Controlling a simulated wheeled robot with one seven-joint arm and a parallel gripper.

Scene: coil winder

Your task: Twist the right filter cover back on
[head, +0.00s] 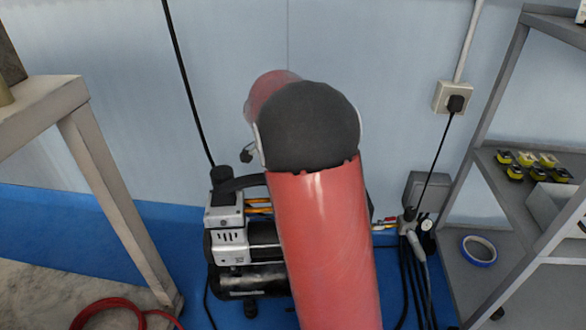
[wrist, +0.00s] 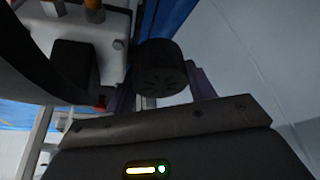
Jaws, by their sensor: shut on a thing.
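In the wrist view, a round black filter cover (wrist: 160,70) with slots in its face sits between the fingers of my gripper (wrist: 163,92). The gripper is shut on it. The cover is close beside the pale compressor head (wrist: 62,28); I cannot tell whether it touches its seat. In the head view, the compressor (head: 230,238) stands on the blue floor by the wall. My red arm covers its right part, and my gripper and the right filter are hidden there. A small dark round part (head: 222,173) shows at the compressor's upper left.
A wall outlet (head: 454,97) with a plugged cable is at the upper right. A grey shelf (head: 470,265) with a roll of blue tape (head: 478,250) stands at right.

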